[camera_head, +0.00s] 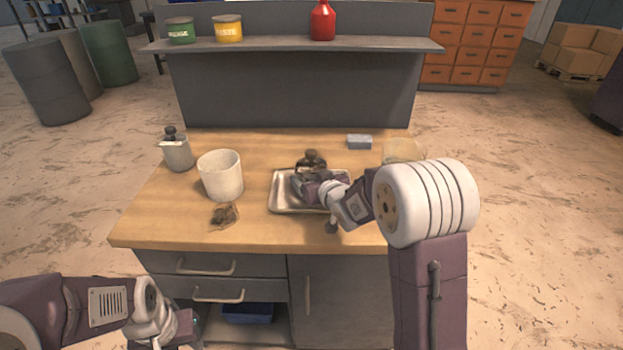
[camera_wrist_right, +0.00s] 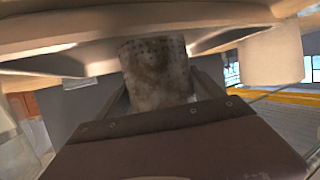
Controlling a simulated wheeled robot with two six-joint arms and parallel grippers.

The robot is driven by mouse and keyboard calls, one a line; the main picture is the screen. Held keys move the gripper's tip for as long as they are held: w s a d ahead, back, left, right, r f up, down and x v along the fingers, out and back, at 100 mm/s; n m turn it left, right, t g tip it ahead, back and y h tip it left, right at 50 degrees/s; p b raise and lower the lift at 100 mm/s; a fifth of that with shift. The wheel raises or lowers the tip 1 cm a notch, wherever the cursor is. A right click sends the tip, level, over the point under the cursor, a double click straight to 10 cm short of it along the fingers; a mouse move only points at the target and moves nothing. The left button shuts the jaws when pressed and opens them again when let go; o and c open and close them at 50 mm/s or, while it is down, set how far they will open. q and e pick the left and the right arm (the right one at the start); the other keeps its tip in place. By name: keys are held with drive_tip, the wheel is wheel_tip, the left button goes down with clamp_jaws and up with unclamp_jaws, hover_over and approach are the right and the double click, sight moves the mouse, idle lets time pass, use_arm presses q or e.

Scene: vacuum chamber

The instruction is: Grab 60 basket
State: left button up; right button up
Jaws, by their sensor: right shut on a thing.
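The basket (camera_wrist_right: 157,72) appears in the right wrist view as a grey, speckled cylinder with rows of small holes, between the fingers of my right gripper. In the head view my right gripper (camera_head: 309,172) is over the metal tray (camera_head: 283,207). It is shut on the basket, whose brownish, rounded top (camera_head: 311,157) shows just beyond the fingers. My own wrist and fingers hide most of the basket there, and I cannot tell whether it touches the tray. My left gripper (camera_head: 176,335) is low at the front left, below the tabletop, and its fingers are unclear.
A white beaker (camera_head: 221,178), a lidded bottle (camera_head: 178,154) and a brown clump (camera_head: 224,215) are on the wooden tabletop (camera_head: 150,218), left of the tray. A grey block (camera_head: 359,142) lies behind it. A pale container (camera_head: 403,149) stands at right, partly hidden by my arm.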

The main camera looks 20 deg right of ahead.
sight(311, 152)
wheel_tip(311, 152, up, 9)
drive_tip(key=p, duration=0.3)
drive_tip(key=shift+r, duration=0.5)
idle(0.6)
